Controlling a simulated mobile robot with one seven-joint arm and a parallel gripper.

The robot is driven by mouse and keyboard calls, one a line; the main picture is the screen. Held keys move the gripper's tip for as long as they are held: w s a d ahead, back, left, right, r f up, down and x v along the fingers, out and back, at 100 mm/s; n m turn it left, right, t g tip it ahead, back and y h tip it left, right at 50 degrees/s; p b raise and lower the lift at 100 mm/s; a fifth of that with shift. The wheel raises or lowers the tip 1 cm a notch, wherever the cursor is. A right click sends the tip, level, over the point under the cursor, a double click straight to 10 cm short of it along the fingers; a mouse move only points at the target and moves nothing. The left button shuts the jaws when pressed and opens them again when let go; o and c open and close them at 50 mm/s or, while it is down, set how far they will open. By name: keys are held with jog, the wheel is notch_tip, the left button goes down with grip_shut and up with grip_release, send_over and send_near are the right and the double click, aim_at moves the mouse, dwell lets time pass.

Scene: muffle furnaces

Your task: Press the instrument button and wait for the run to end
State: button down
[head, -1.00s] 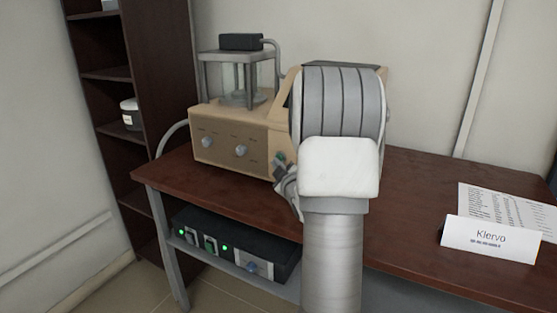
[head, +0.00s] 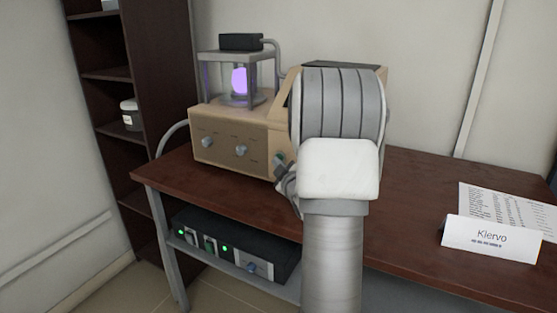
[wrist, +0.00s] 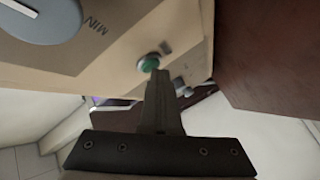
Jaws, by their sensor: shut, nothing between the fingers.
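The instrument (head: 225,143) is a tan box on the table with knobs on its front and a glass chamber on top. A purple glow (head: 240,81) shows inside the chamber. A green button (wrist: 149,63) on its front panel shows in the wrist view. My gripper (wrist: 158,75) is shut and empty, its fingertips at the green button, seemingly touching it or very close. In the head view my gripper (head: 284,172) is partly hidden by my arm, which also covers the right part of the instrument.
The instrument stands on a brown table (head: 420,200). A name card (head: 492,239) and a printed sheet (head: 505,210) lie at the right. A black unit (head: 237,243) with green lights sits on the shelf below. A dark bookcase (head: 150,60) stands at the left.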

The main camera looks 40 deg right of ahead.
jog(key=shift+s+a+b, duration=0.3)
jog(key=shift+a+b, duration=0.1)
jog(key=shift+a, duration=0.3)
jog(key=a, duration=0.1)
jog(key=s+a+b, duration=0.1)
jog(key=a, duration=0.1)
jog(key=s+a+b, duration=0.1)
jog(key=shift+a, duration=0.3)
dwell(0.6)
